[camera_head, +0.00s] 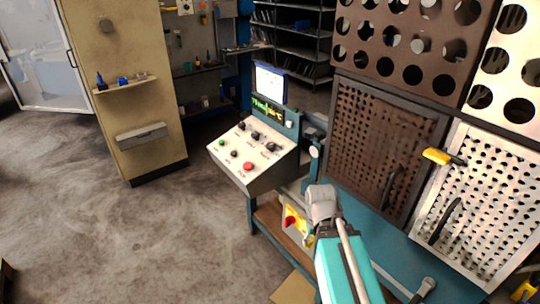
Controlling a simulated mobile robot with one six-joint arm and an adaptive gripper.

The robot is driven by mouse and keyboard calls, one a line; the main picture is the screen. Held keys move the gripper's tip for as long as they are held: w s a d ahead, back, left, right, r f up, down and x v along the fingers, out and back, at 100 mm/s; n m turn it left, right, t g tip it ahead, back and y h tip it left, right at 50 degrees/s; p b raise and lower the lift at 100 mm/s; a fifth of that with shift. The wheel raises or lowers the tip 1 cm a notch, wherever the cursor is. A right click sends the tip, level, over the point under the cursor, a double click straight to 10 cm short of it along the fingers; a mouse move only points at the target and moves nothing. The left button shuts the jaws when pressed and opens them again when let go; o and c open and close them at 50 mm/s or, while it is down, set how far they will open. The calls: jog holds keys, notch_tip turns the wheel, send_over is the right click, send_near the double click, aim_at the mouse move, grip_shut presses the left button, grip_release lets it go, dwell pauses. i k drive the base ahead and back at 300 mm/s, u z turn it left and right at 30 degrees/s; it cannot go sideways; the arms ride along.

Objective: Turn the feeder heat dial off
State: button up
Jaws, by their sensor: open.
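A slanted white control panel (272,162) stands in the middle of the view. It carries several black dials, among them one at the top (241,126), one to its right (255,135) and one near the right edge (271,146). Their labels are too small to read, so I cannot tell which is the feeder heat dial or how it is set. A green button (222,143) and a red button (248,166) are on the same panel. My arm rises from the bottom, right of the panel and apart from it. My gripper cannot be made out.
A yellow box with a red switch (291,222) sits below the panel, close to my arm. Perforated plates (385,140) with handles stand on the right. A beige cabinet (140,100) stands at left. The floor (120,235) left of the panel is clear.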

aim_at(270, 146)
jog(key=k, duration=0.75)
jog(key=u, duration=0.5)
jog(key=i, duration=1.95)
jog(key=z, duration=0.6)
